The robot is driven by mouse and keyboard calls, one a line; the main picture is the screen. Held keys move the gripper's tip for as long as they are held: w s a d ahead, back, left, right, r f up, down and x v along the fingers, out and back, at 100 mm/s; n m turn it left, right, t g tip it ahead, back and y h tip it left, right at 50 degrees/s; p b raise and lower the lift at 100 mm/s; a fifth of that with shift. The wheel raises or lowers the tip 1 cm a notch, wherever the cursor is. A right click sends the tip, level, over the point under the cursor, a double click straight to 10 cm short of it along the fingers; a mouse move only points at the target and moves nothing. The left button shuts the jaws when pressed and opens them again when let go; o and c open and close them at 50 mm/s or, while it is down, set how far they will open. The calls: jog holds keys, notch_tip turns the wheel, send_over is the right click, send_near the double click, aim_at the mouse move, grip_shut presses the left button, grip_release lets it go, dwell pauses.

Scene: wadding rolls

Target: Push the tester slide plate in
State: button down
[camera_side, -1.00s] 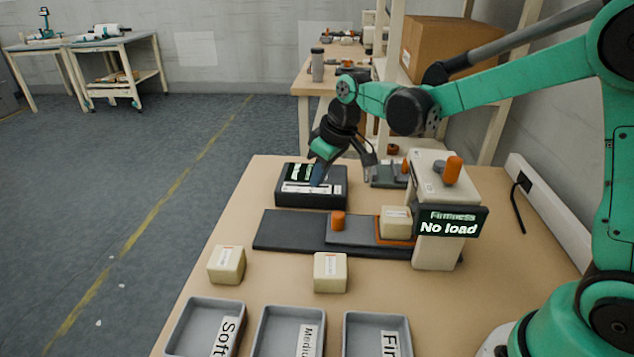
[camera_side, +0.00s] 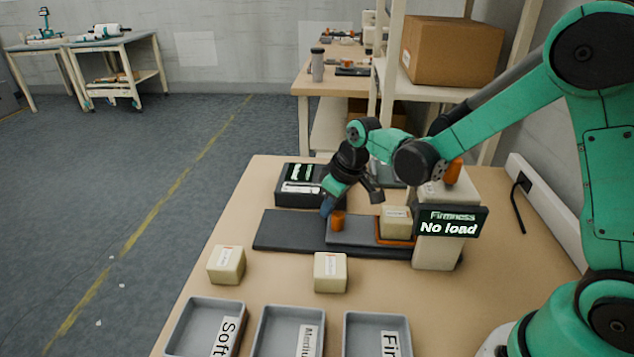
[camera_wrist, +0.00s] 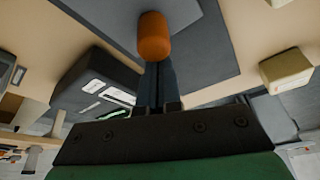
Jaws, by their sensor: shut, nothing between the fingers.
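The tester (camera_side: 440,245) stands at the right of the bench, and its screen reads "Firmness" and "No load". Its dark slide plate (camera_side: 362,233) lies on a longer dark base (camera_side: 285,232), with an orange knob (camera_side: 338,219) near the plate's left end. A cream wadding block (camera_side: 396,221) sits on the plate's right end, on an orange-edged spot beside the tester. My gripper (camera_side: 327,207) is shut and empty, its tips low just behind and left of the knob. In the wrist view the knob (camera_wrist: 154,37) stands right at the fingertips (camera_wrist: 154,75); I cannot tell if they touch.
A black box with a display (camera_side: 296,190) stands behind the base. Two cream blocks (camera_side: 226,264) (camera_side: 330,271) stand in front of it. Trays labelled Soft (camera_side: 205,328), Medium (camera_side: 288,332) and Firm (camera_side: 377,335) line the front.

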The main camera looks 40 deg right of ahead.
aim_at(372, 224)
jog(key=shift+s+d, duration=0.95)
jog(key=shift+w, duration=0.1)
